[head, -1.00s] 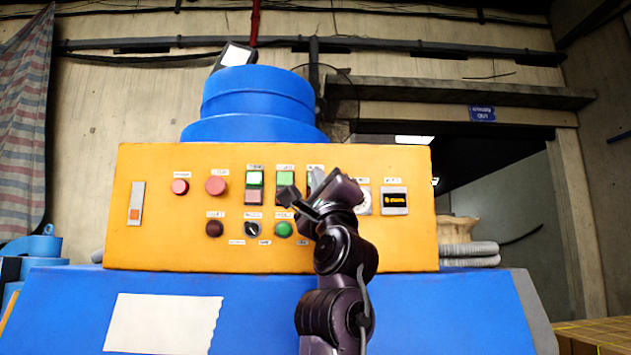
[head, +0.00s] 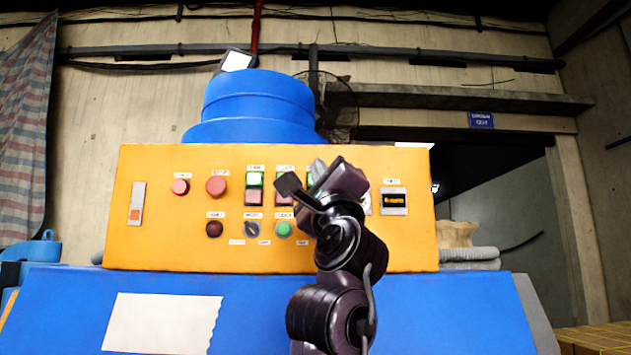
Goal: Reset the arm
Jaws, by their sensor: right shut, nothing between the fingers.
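My right arm rises from the bottom, right of centre, in front of the machine. My right gripper (head: 304,180) is shut and empty, held before the upper middle of the orange control panel (head: 160,245). It hides part of the right-hand switches and most of the dial. The panel carries a red button (head: 216,186), a smaller red button (head: 180,187), a dark red button (head: 214,229), a black rotary knob (head: 252,229), a green button (head: 283,229) and green-and-red switches (head: 255,188). A small display (head: 393,201) sits at the right. My left gripper is not in view.
The panel stands on a blue machine body (head: 440,310) with a white sheet (head: 162,323) on its front. A blue drum (head: 258,100) stands behind the panel. Sacks (head: 456,234) lie at the right, before an open doorway.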

